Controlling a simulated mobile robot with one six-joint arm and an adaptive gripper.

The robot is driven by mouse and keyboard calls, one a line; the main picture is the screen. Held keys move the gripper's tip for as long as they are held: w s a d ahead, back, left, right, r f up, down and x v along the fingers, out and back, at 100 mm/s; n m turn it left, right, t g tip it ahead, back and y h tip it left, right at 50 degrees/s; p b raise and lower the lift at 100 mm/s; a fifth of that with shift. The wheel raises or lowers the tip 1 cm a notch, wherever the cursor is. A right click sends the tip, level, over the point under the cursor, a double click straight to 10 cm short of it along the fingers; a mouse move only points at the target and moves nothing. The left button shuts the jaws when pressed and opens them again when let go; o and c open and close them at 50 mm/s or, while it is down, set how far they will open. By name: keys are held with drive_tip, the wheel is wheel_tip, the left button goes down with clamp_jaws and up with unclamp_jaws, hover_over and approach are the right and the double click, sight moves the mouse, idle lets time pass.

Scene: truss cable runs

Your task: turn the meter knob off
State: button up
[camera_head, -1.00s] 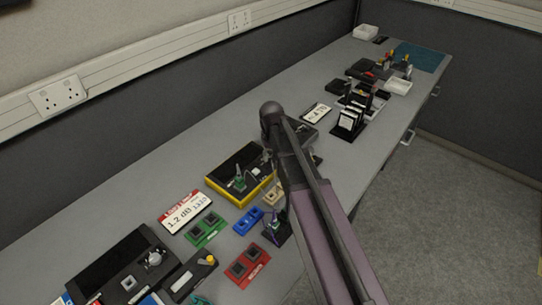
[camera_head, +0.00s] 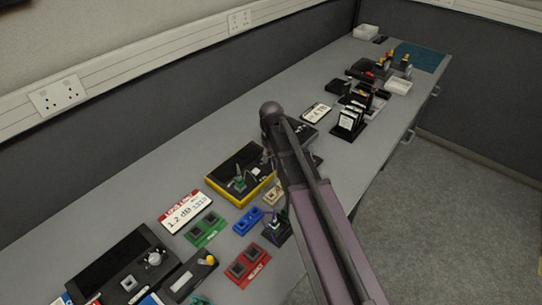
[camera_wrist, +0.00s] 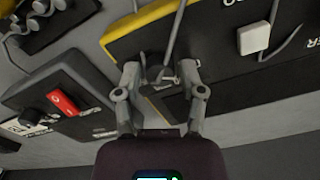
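The meter looks to be the black case with a yellow edge (camera_head: 240,172) on the bench in the head view. In the wrist view its yellow edge (camera_wrist: 140,27) and a white square button (camera_wrist: 253,38) show. A small grey knob-like part (camera_wrist: 160,74) sits on it, between the fingers of my gripper (camera_wrist: 160,72). My gripper is open, one finger on each side of this part, with a gap visible at each side. Its setting cannot be read. In the head view my arm hides the gripper and that part of the meter.
A grey box with a red switch (camera_wrist: 63,102) and a black knob lies left of the gripper in the wrist view. Around the meter stand a label card (camera_head: 185,211), a green block (camera_head: 206,230) and a blue block (camera_head: 248,221).

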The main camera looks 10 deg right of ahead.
sight(271, 157)
drive_tip(key=shift+m, duration=0.4)
idle(0.3)
drive_tip(key=shift+m, duration=1.4)
drive_tip(key=m, duration=0.4)
drive_tip(key=shift+m, duration=0.3)
drive_tip(key=m, duration=0.3)
drive_tip(key=shift+m, duration=0.4)
drive_tip(key=m, duration=0.3)
drive_tip(key=shift+m, duration=0.4)
drive_tip(key=shift+r+p, duration=0.35)
drive_tip(key=shift+r, duration=0.05)
wheel_tip(271, 157, up, 14)
drive_tip(key=p, duration=1.4)
drive_tip(key=shift+s+d+f+n+b, duration=1.2)
drive_tip(key=shift+s+d+n, duration=0.55)
drive_tip(key=shift+s, duration=1)
drive_tip(key=shift+s+d+f+n+b, duration=1.35)
drive_tip(key=shift+s+n, duration=0.65)
drive_tip(key=shift+s, duration=0.8)
drive_tip(key=shift+s+d+f+n+b, duration=1.1)
drive_tip(key=shift+s+d+n, duration=0.7)
drive_tip(key=shift+s, duration=0.95)
